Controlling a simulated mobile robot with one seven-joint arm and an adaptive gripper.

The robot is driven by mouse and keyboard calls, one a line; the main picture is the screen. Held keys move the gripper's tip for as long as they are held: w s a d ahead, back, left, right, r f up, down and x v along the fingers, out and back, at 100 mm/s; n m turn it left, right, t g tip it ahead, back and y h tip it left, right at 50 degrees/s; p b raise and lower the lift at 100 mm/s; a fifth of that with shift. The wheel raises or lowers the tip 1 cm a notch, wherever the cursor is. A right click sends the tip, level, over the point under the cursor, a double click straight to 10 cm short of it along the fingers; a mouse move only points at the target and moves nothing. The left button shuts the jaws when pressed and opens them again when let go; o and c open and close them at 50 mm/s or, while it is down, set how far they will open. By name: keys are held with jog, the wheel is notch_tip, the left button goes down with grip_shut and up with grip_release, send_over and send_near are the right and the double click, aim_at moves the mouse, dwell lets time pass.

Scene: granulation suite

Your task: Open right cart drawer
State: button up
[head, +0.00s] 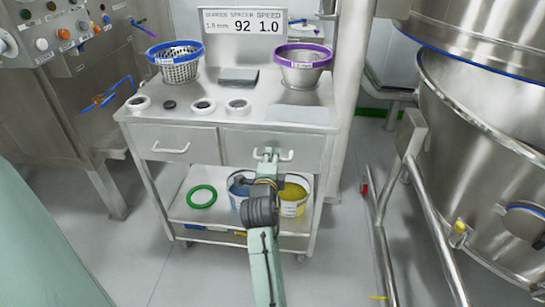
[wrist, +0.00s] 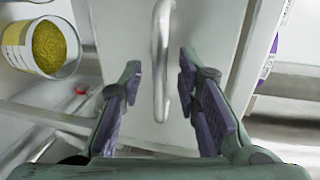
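The steel cart's right drawer (head: 245,144) has a plain front that looks flush with the left drawer. Its bar handle (head: 286,155) is partly covered by my gripper (head: 268,157) in the head view. In the wrist view the handle (wrist: 161,60) runs upright in the picture in front of the drawer front (wrist: 215,35). My gripper (wrist: 158,72) is open, with one purple-padded finger on each side of the handle. A gap shows between the handle and each finger. Whether the tips reach the drawer front is hard to tell.
The left drawer (head: 172,146) is shut. The cart top holds a blue-rimmed basket (head: 180,69), a purple-rimmed basket (head: 303,73) and several rings. The lower shelf holds a green ring (head: 201,197) and a tub of yellow granules (head: 293,199). A steel vessel (head: 480,150) stands right.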

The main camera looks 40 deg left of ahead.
jog(key=shift+w+a+f, duration=0.15)
jog(key=shift+w+a, duration=0.1)
jog(key=shift+w, duration=0.2)
grip_shut()
dwell(0.6)
